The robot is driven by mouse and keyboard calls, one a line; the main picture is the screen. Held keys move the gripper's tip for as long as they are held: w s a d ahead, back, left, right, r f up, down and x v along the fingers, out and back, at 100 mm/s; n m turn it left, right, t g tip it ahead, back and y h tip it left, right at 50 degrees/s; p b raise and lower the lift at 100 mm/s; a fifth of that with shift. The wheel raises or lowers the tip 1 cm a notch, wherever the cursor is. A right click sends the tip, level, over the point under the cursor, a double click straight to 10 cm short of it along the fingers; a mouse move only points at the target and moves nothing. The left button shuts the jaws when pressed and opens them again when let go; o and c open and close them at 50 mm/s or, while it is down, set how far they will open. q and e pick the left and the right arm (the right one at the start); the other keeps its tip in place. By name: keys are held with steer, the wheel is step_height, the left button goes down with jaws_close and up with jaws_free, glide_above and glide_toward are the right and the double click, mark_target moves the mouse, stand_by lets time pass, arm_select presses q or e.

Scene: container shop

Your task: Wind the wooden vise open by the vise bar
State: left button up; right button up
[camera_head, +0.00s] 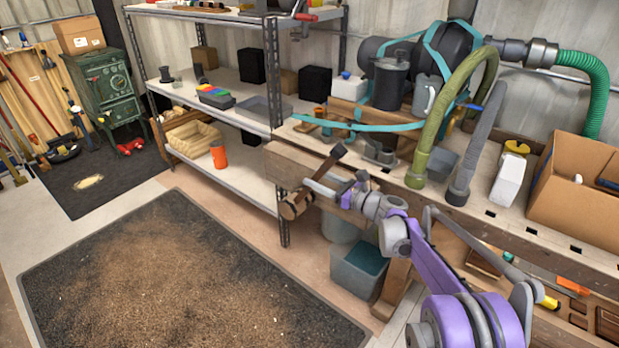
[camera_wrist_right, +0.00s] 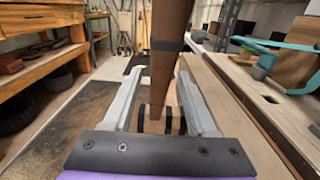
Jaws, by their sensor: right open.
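The vise bar (camera_head: 328,164) is a slim brown wooden bar with a dark upper end. It slants at the front corner of the workbench, beside a wooden banded round piece (camera_head: 296,206), seemingly part of the vise. My right gripper (camera_head: 314,184) is at the bar with its fingers apart. In the right wrist view the bar (camera_wrist_right: 170,45) runs between the two grey fingers of the right gripper (camera_wrist_right: 161,73), with gaps beside it. I cannot tell if either finger touches it. The vise jaw is mostly hidden. My left gripper is not in view.
The workbench (camera_head: 480,213) carries hoses, a white bottle (camera_head: 510,176) and a cardboard box (camera_head: 580,190). A metal shelf (camera_head: 250,186) stands just left of the vise. A grey-green bin (camera_head: 358,270) sits below. The floor mat (camera_head: 180,270) at left is free of objects.

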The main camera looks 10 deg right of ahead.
steer(key=shift+x, duration=1.6)
steer(key=shift+c, duration=0.3)
jaws_close()
